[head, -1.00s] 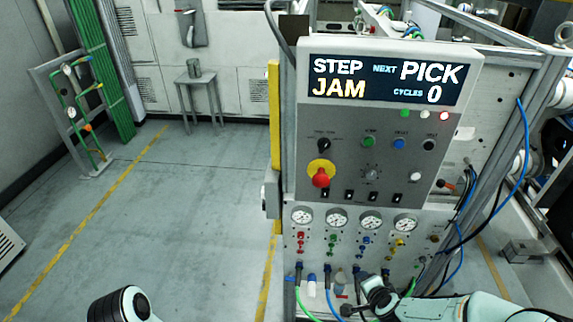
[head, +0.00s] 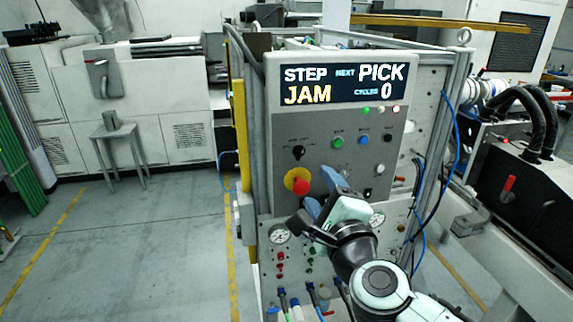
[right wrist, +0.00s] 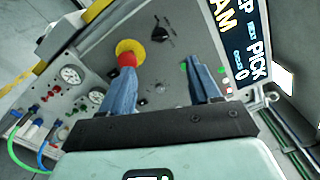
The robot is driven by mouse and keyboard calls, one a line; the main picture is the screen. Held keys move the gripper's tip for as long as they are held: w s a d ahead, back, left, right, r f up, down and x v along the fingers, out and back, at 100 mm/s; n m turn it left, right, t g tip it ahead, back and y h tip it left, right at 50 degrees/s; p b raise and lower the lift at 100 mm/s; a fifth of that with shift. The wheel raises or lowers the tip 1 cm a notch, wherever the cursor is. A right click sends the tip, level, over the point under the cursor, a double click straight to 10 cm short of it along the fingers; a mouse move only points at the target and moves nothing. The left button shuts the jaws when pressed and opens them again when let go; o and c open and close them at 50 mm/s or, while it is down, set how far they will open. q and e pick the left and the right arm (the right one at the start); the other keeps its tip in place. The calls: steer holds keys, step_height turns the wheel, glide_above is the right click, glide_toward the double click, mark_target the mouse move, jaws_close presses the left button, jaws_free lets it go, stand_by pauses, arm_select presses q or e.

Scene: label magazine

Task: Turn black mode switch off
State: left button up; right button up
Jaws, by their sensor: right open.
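The black mode switch (head: 298,152) is a small black rotary knob on the grey control panel (head: 318,125), just above the red emergency-stop button with its yellow collar (head: 296,181). The knob also shows in the right wrist view (right wrist: 160,33); its exact angle is too small to tell. My right gripper (head: 321,193) is in front of the lower panel, right of and below the switch. Its blue fingers are apart and empty, and in the right wrist view (right wrist: 160,78) they point at the panel. It hides part of the panel's lower controls. My left gripper is out of view.
A display (head: 342,84) reads STEP, JAM, NEXT PICK, CYCLES 0. Green (head: 338,142) and blue (head: 364,140) buttons sit right of the switch. Gauges (head: 279,236), valves and hoses line the area below. A yellow post (head: 242,130) stands at the panel's left edge.

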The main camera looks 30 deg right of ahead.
mark_target(301, 155)
steer(key=p+x, duration=0.1)
steer(key=x, duration=1.2)
steer(key=shift+w+d, duration=0.1)
steer(key=shift+w, duration=0.1)
steer(key=shift+c, duration=0.3)
steer(key=c, duration=1)
